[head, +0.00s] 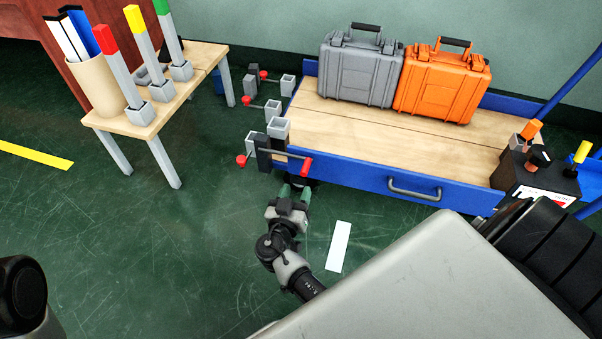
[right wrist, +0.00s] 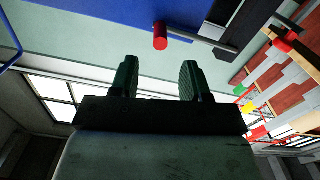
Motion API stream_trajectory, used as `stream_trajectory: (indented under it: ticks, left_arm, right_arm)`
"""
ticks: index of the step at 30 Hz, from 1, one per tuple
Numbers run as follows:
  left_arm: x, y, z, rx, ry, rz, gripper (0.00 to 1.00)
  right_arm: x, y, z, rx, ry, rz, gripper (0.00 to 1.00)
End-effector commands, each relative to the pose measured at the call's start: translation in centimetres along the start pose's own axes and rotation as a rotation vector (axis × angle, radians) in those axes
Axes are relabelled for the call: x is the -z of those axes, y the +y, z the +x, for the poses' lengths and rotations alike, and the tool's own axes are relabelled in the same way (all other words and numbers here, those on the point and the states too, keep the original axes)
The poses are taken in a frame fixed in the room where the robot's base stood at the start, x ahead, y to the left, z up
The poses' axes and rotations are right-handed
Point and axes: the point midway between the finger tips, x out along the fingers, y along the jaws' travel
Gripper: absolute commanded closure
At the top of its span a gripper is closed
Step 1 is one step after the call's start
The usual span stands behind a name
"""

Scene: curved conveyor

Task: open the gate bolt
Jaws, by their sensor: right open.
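The nearest bolt (head: 285,152) is a thin grey rod at the left front corner of the blue-edged cart. It runs through a dark bracket (head: 263,150) beside a light grey block (head: 278,128). It has a red knob (head: 241,160) at its left end and a red handle (head: 306,167) at its right. My right gripper (head: 294,192) is open and empty just below the red handle. In the right wrist view, a red end (right wrist: 160,37) stands beyond the gap between the two spread fingers, apart from them. My left gripper is not in view.
Two similar red-ended rods (head: 264,105) (head: 272,78) sit farther back. The cart (head: 440,152) carries a grey case (head: 358,72) and an orange case (head: 440,88). A wooden table (head: 170,113) with coloured-top posts stands at left.

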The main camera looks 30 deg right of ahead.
Motion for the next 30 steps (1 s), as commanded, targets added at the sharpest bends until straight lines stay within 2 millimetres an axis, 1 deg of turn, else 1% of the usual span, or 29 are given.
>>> stream_trajectory:
  ticks: [1,6,9,12,15,18,25,30]
  left_arm:
    - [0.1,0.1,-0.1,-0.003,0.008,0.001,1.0]
    - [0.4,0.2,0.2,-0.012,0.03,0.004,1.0]
    - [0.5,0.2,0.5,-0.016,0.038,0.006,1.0]
    - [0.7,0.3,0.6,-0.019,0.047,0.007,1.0]
    - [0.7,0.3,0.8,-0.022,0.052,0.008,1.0]
    - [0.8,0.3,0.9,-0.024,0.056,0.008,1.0]
    - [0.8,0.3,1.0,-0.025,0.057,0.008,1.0]
    - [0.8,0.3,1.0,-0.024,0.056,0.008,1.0]
  right_arm:
    - [-0.2,0.0,1.1,-0.002,0.002,0.0,0.53]
    - [-0.3,-0.1,4.4,-0.001,0.001,-0.002,0.53]
    - [-0.2,-0.1,6.0,0.0,0.0,-0.002,0.53]
    - [-0.2,-0.1,7.2,0.001,0.0,-0.004,0.53]
    - [-0.2,0.0,7.8,0.001,-0.001,-0.004,0.53]
    - [-0.1,0.0,8.1,0.002,-0.002,-0.003,0.53]
    - [-0.1,0.0,8.2,0.002,-0.002,-0.004,0.53]
    - [-0.1,0.0,8.1,0.002,-0.002,-0.004,0.8]
